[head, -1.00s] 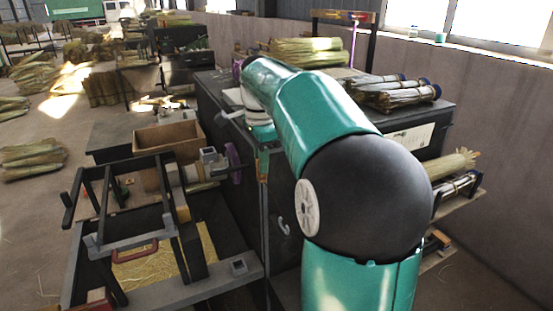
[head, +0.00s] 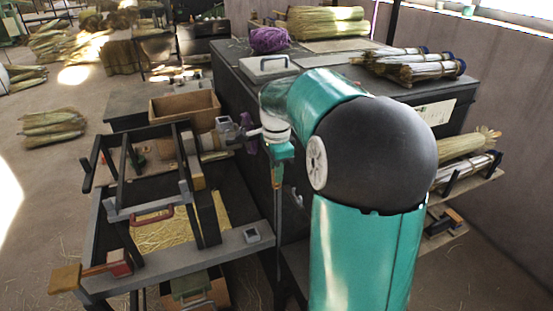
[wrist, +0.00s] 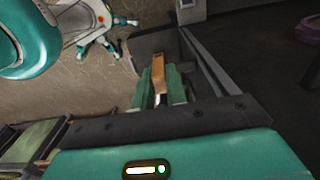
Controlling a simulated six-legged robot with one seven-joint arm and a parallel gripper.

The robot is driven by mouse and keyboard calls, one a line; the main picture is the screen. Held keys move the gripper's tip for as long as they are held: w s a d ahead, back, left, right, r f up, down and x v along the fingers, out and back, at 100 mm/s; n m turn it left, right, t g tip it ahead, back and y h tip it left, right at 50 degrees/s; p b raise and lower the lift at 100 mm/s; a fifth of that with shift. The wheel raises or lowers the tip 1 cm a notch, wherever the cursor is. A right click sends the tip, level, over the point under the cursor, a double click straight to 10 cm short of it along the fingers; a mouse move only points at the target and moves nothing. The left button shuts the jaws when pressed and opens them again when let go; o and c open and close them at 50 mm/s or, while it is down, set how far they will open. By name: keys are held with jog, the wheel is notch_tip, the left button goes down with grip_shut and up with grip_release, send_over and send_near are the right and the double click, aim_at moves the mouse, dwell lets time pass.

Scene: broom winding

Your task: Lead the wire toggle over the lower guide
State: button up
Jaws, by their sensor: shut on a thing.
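My gripper (wrist: 161,91) shows in the wrist view with its two green fingers shut on the wooden wire toggle (wrist: 158,74). The toggle points away from the palm, and its wire cannot be made out. In the head view my gripper (head: 281,156) hangs beside the front of the black cabinet, right of the winding frame, pointing down; its fingertips are not clear there. I cannot tell which part is the lower guide.
The black cabinet (head: 262,88) carries purple twine (head: 269,40), a grey lidded box (head: 268,67) and broom bundles (head: 415,66). A wooden box (head: 184,107) stands behind the frame. A red-ended wooden-handled tool (head: 119,262) lies at the frame's front left. Open floor lies left.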

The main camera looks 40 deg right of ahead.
notch_tip(320, 180, down, 9)
jog(key=shift+f, duration=0.15)
dwell(0.4)
